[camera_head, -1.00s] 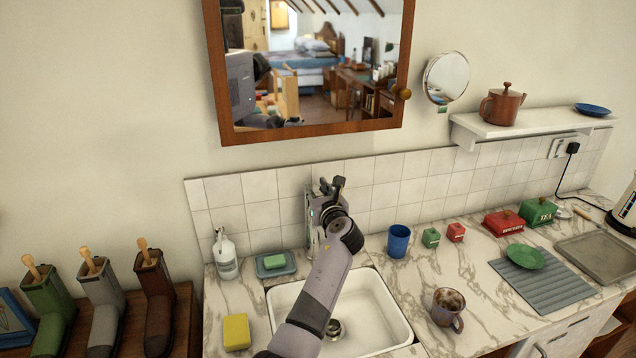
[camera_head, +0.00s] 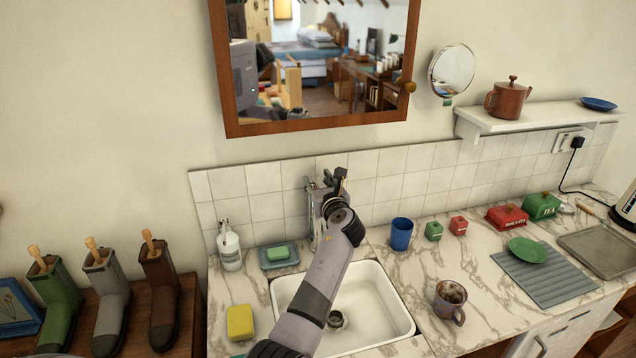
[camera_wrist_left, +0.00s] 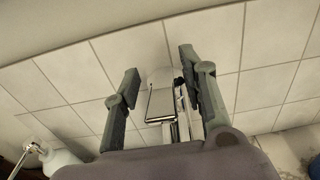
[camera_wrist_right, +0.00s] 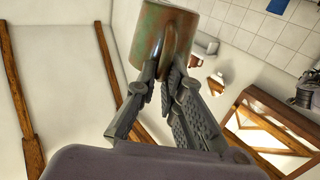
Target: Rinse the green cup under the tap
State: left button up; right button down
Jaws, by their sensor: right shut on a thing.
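The green cup (camera_wrist_right: 150,38) shows in the right wrist view, green with brown stains over its side. My right gripper (camera_wrist_right: 172,78) is shut on its handle; this gripper is not clearly seen in the head view. The tap (camera_head: 316,222) stands at the back of the white sink (camera_head: 384,318), partly hidden by my left arm. My left gripper (camera_head: 330,182) is at the top of the tap. In the left wrist view its two fingers (camera_wrist_left: 160,92) are apart, with the metal tap (camera_wrist_left: 160,105) seen between them. I cannot tell whether they touch it, or whether water runs.
Left of the sink are a soap bottle (camera_head: 230,250), a green soap on a dish (camera_head: 278,254) and a yellow sponge (camera_head: 240,322). Right of it stand a blue cup (camera_head: 401,235) and a brown-stained mug (camera_head: 449,302). A mirror (camera_head: 312,130) hangs above.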

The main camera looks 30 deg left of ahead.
pick_arm(q)
jog(key=shift+d, duration=0.1)
jog(key=v, duration=1.2)
jog(key=shift+f, duration=0.1)
